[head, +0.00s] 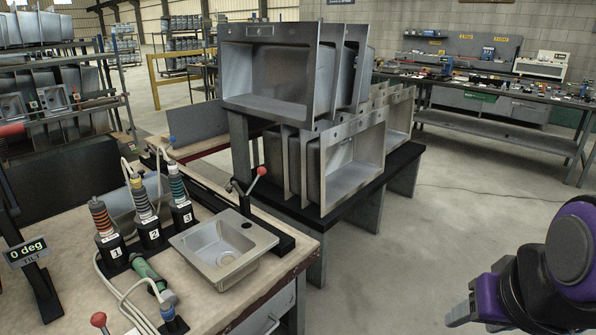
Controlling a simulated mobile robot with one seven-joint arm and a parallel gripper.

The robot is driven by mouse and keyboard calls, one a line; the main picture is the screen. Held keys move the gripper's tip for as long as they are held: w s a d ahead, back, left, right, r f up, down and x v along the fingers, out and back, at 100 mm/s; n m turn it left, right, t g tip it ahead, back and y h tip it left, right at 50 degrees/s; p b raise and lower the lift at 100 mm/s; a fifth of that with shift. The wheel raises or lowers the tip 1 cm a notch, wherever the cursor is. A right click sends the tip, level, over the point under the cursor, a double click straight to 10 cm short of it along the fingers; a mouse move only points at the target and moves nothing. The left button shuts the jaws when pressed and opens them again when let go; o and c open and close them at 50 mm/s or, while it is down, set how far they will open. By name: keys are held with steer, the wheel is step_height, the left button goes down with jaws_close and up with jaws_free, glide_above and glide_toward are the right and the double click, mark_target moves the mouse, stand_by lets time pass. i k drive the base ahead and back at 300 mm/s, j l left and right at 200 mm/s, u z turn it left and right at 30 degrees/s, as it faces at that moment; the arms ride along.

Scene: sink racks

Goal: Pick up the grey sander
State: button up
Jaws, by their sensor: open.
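On the workbench (262,221) at the left, a cylindrical hand tool with a green and grey body (150,272) lies behind the hoses near the front edge. It may be the sander, but I cannot tell for certain. No plainly grey sander stands out elsewhere. My gripper (459,313) shows only in part at the lower right, beside my purple and black arm. It is open, holds nothing that I can see, and is over the floor, well to the right of the bench and the tool.
Three numbered holders with stacked discs (140,198) and a small steel sink (222,248) stand on the bench. A red-knobbed clamp (247,190) is behind the sink. Large sinks (280,70) fill a dark rack (375,190). Floor between rack and my arm is clear.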

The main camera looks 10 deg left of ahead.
mark_target(147, 219)
steer(key=i+u, duration=0.15)
steer(key=u, duration=0.3)
steer(key=i+u, duration=0.1)
steer(key=u, duration=0.3)
steer(key=i+u, duration=0.1)
steer(key=u, duration=0.35)
